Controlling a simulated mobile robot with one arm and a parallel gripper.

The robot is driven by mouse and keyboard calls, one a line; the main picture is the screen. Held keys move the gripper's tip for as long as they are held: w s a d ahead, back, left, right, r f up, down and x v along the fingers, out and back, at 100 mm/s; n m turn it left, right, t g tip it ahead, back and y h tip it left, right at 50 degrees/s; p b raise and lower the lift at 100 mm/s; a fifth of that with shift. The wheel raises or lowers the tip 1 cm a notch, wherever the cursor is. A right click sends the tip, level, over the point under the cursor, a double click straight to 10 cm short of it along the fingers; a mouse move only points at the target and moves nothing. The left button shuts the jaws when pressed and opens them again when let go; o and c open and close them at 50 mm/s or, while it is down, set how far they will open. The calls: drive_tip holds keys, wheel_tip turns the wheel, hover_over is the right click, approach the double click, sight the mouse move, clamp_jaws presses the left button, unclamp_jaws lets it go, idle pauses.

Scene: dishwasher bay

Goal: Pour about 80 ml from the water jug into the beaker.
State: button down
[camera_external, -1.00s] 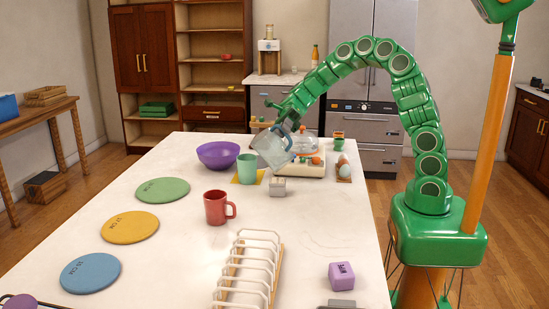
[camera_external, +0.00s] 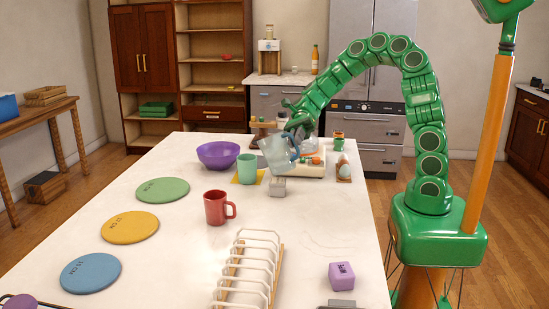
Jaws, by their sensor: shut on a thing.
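My gripper (camera_external: 300,122) is shut on the clear water jug (camera_external: 276,153), by its blue handle as far as I can see. The jug is held above the table, somewhat tilted, to the right of the mint-green beaker (camera_external: 248,169). The beaker stands upright on a yellow mat (camera_external: 238,179). The jug's lower part is close to the small grey block (camera_external: 277,187) in the picture. I cannot make out the water level in either vessel, and no stream shows.
A purple bowl (camera_external: 217,155) stands left of the beaker, a red mug (camera_external: 215,208) in front. A tray (camera_external: 313,172) with small items and an egg holder (camera_external: 343,172) are at right. A white rack (camera_external: 247,270) and purple block (camera_external: 342,276) are nearer.

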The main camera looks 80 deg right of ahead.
drive_tip(key=shift+s+a+f+n+t+h, duration=0.35)
drive_tip(key=shift+s+f+n, duration=0.2)
drive_tip(key=shift+s+n, duration=0.1)
drive_tip(key=shift+s+a+f+n+t+h, duration=0.25)
drive_tip(key=shift+s+a+f+n+t, duration=0.05)
drive_tip(key=shift+s+f+n, duration=0.3)
drive_tip(key=shift+s+a+f+n+t+h, duration=0.35)
drive_tip(key=shift+s+f+n, duration=0.2)
drive_tip(key=shift+s, duration=0.15)
